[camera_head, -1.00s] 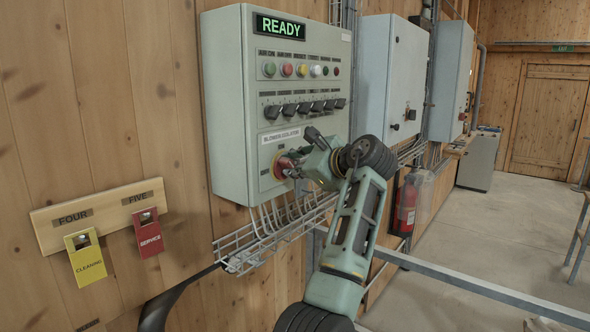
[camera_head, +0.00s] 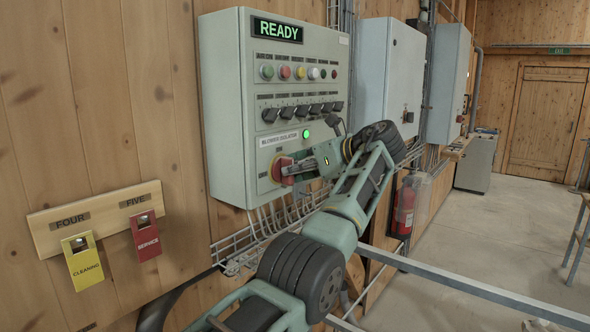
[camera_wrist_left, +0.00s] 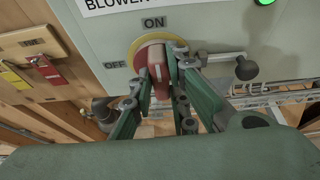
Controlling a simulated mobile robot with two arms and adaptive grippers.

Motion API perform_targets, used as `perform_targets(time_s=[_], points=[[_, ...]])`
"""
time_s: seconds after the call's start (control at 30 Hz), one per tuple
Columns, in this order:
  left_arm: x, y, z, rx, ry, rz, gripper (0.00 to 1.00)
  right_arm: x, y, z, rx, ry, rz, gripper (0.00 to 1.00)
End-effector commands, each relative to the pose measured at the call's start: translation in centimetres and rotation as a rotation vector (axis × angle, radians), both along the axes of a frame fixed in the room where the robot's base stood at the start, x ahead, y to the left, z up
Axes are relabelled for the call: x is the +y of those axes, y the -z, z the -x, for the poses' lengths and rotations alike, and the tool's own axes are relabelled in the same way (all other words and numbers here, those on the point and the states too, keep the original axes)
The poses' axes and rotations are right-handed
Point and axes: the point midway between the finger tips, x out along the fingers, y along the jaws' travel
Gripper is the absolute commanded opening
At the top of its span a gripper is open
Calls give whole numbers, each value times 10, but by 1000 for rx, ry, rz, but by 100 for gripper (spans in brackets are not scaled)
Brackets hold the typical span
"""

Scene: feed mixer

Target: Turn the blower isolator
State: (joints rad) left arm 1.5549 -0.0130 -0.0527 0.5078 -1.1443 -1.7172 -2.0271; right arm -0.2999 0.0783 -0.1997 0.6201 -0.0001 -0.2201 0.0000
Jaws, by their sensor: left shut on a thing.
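The blower isolator is a red rotary handle (camera_head: 279,170) on a yellow disc, low on the grey control panel (camera_head: 229,150). In the left wrist view the red handle (camera_wrist_left: 158,75) stands roughly upright, in line with the ON label (camera_wrist_left: 154,22); the OFF label (camera_wrist_left: 115,65) is to its left. My left gripper (camera_head: 289,170) is shut on the handle; in the left wrist view its fingers (camera_wrist_left: 156,80) lie on both sides of it. A green lamp (camera_head: 306,133) glows above the isolator. My right gripper is out of view.
The panel display (camera_head: 277,29) reads READY. Several coloured buttons and a row of black switches (camera_head: 302,110) sit above the isolator. A wire cable tray (camera_head: 235,262) runs below the panel. Yellow (camera_head: 83,260) and red tags (camera_head: 145,235) hang at the left. A metal rail (camera_head: 470,285) crosses the lower right.

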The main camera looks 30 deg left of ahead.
Motion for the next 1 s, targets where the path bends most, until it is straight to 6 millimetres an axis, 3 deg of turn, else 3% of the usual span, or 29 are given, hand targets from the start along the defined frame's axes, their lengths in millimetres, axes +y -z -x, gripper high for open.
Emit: perform_targets(time_s=[0.6, 0.63, 0.8, 1.0], points=[[0, 3, 0, 37, 0, 3, 0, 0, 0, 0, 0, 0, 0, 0], [-1, 3, 0, 37, 0, 3, 17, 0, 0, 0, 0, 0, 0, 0], [0, 2, 0, 34, 0, 1, 32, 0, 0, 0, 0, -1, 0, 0], [0, 1, 0, 31, 0, 0, 34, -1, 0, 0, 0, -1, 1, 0]])
